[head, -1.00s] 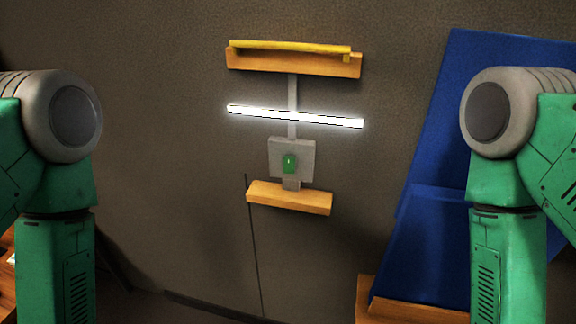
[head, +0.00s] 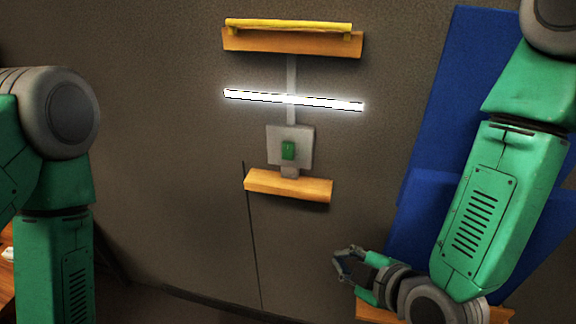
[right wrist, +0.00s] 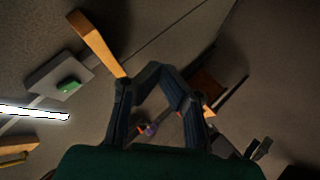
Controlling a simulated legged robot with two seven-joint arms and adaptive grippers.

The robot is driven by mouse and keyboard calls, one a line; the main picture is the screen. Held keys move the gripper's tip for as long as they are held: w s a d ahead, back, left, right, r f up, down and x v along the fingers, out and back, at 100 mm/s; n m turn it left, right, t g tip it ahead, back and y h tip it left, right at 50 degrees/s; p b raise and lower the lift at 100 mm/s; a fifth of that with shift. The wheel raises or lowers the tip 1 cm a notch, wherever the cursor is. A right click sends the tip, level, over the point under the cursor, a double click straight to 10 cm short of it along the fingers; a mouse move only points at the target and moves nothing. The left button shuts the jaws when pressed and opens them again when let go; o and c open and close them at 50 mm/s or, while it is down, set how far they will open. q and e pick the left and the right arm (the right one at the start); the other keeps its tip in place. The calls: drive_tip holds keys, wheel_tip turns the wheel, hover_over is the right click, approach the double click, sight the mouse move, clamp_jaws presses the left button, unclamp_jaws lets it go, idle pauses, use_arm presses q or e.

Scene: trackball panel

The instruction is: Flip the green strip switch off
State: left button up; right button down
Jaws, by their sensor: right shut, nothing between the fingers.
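The green switch (head: 288,150) sits on a grey plate (head: 305,146) on the wall, below a glowing white light strip (head: 295,100). It also shows at the left of the right wrist view (right wrist: 69,86), beside the lit strip (right wrist: 35,112). My right gripper (head: 340,261) is low and to the right of the switch, apart from it, with its fingers shut and empty; its fingers also show in the right wrist view (right wrist: 160,72). My left arm is at the left edge of the head view, but its gripper is out of frame.
A wooden ledge (head: 288,186) juts out just below the switch. A wooden board with a yellow bar (head: 288,26) is above the light. Blue panels (head: 425,215) lean at the right, behind my right arm. The wall left of the switch is clear.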

drive_tip(key=w+a+r+n+t+y, duration=0.1)
drive_tip(key=w+a+r+n+t, duration=0.1)
drive_tip(key=r, duration=0.4)
drive_tip(key=w+a+r+n+t+y, duration=0.1)
drive_tip(key=a+r+n+t, duration=0.1)
drive_tip(key=r, duration=0.4)
drive_tip(key=a+n+b, duration=0.1)
drive_tip(key=n, duration=0.1)
drive_tip(key=shift+w+a+r+n+y, duration=0.3)
drive_tip(key=shift+w+a+r+n, duration=0.1)
approach(282, 156)
drive_tip(key=w+a, duration=0.2)
drive_tip(key=a, duration=0.3)
drive_tip(key=shift+w+d+f, duration=0.2)
drive_tip(key=shift+w+d, duration=0.05)
drive_tip(key=shift+w, duration=0.45)
drive_tip(key=shift+w+d+f, duration=0.2)
drive_tip(key=shift+w, duration=0.5)
drive_tip(key=shift+w+d+f, duration=0.15)
drive_tip(key=shift+w+d, duration=0.1)
drive_tip(key=shift+w, duration=0.4)
